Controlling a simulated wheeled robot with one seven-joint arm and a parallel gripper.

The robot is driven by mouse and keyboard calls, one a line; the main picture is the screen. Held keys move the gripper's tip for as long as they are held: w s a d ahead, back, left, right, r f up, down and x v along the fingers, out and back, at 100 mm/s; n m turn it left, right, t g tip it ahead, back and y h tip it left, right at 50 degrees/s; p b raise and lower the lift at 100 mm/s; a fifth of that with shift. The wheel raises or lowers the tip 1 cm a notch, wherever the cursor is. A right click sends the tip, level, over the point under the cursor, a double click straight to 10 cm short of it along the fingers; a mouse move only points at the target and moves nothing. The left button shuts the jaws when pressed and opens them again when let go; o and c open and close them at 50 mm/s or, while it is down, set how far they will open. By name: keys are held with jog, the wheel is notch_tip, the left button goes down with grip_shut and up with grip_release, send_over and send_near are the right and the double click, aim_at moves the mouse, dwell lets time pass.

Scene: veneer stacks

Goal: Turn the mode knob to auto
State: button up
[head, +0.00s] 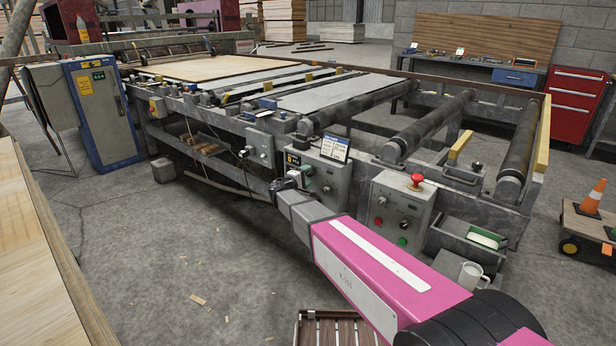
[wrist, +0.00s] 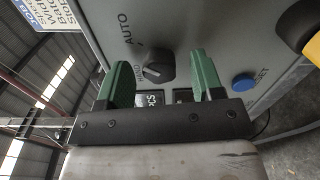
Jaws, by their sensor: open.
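The mode knob (wrist: 157,67) is a black rotary knob on a grey panel (wrist: 215,35) in the wrist view. AUTO and HAND are printed at its left, AUTO higher up. Its ridge seems to lie towards HAND, but I cannot tell its exact setting. My gripper (wrist: 160,62) is open, with one green finger on each side of the knob in the picture; I see no contact. In the head view my gripper (head: 284,187) is at the front of the grey control box (head: 335,180), and the knob cannot be made out there.
A blue button (wrist: 243,82) sits right of the fingers, and a yellow-and-black part (wrist: 305,30) juts in at the upper right. Another control box (head: 400,210) with a red mushroom button (head: 416,180) stands near my arm. A mug (head: 472,275) is nearby. Open floor (head: 200,250) lies left.

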jog(key=v, duration=1)
jog(key=s+d+f+m+g+y, duration=0.1)
jog(key=s+d+f+m+g, duration=0.25)
jog(key=d, duration=0.65)
jog(key=s+d+f+m+g, duration=0.25)
jog(key=s+d+g, duration=0.25)
jog(key=d, duration=0.6)
jog(key=s+d+f+m+g+y, duration=0.2)
jog(key=s+d+y, duration=0.2)
jog(key=s, duration=0.4)
jog(key=s+d+f+m+g+y, duration=0.2)
jog(key=s+d+y, duration=0.3)
jog(key=s, duration=0.4)
jog(key=shift+f+m+g+y, duration=0.3)
jog(key=shift+m+g+y, duration=0.2)
jog(key=shift+m+g, duration=0.35)
jog(key=shift+s, duration=0.1)
